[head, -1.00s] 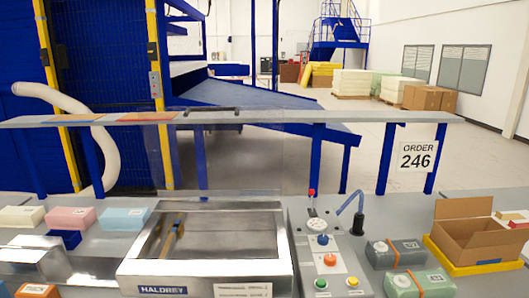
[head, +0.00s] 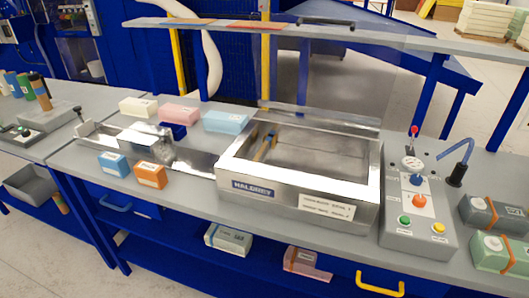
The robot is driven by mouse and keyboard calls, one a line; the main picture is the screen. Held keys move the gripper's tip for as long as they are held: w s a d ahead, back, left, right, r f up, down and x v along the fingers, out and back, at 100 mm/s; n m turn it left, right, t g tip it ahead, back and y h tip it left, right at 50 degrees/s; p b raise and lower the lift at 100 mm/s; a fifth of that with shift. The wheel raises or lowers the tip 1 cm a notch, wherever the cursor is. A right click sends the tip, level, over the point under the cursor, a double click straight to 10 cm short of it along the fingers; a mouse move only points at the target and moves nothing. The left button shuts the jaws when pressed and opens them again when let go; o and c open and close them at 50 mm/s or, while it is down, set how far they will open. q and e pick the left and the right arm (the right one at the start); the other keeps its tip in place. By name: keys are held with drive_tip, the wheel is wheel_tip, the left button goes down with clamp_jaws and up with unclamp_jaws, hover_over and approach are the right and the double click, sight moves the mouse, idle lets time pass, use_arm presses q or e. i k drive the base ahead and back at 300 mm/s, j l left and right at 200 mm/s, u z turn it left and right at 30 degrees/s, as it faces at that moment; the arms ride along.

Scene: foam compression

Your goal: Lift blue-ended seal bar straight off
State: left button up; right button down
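The open-topped metal chamber of the HALDREY machine (head: 232,170) stands on the bench at centre right. A narrow tan bar (head: 264,147) lies along the left side inside it, with what looks like a bluish part at its far end. It is too small to tell whether this is the blue-ended seal bar. Neither of my grippers shows in the head view.
A control panel (head: 418,233) with buttons stands right of the chamber. Cream (head: 138,107), pink (head: 179,115) and light blue (head: 226,122) blocks lie to its left. Blue (head: 113,164) and orange (head: 151,176) blocks sit nearer. A shelf (head: 230,27) spans behind.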

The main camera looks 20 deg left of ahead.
sight(258, 158)
drive_tip(key=j+z, duration=0.1)
drive_tip(key=z, duration=0.45)
drive_tip(key=k+j+z, duration=0.25)
drive_tip(key=j+z, duration=0.15)
drive_tip(key=k+j+z, duration=0.3)
drive_tip(key=z, duration=0.15)
drive_tip(key=k+j+z, duration=0.1)
drive_tip(key=k+j, duration=0.4)
drive_tip(key=k+j+z, duration=0.1)
drive_tip(key=k+j, duration=0.4)
drive_tip(key=k, duration=0.15)
